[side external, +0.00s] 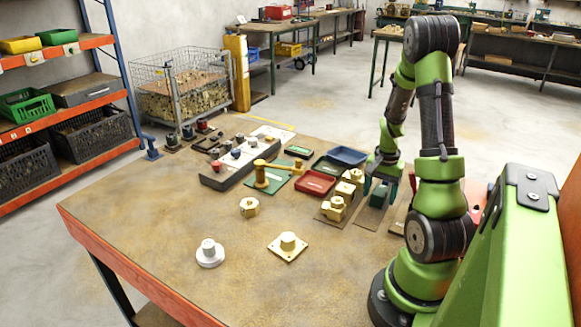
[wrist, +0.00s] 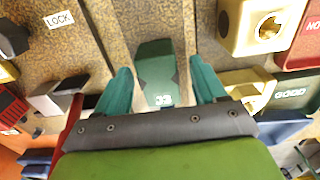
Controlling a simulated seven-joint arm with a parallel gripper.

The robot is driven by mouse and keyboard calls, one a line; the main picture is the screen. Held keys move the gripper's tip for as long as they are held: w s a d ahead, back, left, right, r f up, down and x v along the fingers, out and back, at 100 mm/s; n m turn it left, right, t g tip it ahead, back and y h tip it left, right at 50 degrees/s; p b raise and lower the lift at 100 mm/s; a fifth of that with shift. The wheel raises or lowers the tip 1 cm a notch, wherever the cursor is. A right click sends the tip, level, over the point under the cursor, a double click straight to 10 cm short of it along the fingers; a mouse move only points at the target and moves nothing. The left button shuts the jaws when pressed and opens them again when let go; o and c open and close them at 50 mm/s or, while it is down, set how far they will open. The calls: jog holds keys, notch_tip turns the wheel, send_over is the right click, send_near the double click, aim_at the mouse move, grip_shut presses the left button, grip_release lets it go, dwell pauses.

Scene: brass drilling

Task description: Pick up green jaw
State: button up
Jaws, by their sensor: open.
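The green jaw (wrist: 157,68) is a dark green block with a white number on its near end. In the wrist view it lies between the two teal fingers of my gripper (wrist: 160,80), with gaps visible on both sides. My gripper is open. In the side external view the green jaw (side external: 378,196) sits on a grey plate at the right of the table, with my gripper (side external: 381,178) right over it. The fingers partly hide the jaw there, so I cannot tell their exact height.
Brass fittings (side external: 336,208) stand close to the left of the jaw, with a red tray (side external: 315,183) and a blue tray (side external: 347,156) beyond. A grey block (wrist: 54,96) is on the jaw's other side in the wrist view. The table's front left (side external: 150,205) is clear.

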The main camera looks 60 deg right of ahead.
jog(key=shift+f, duration=0.1)
jog(key=shift+c, duration=0.4)
jog(key=c, duration=1.2)
jog(key=shift+o, duration=0.2)
jog(key=shift+r, duration=0.2)
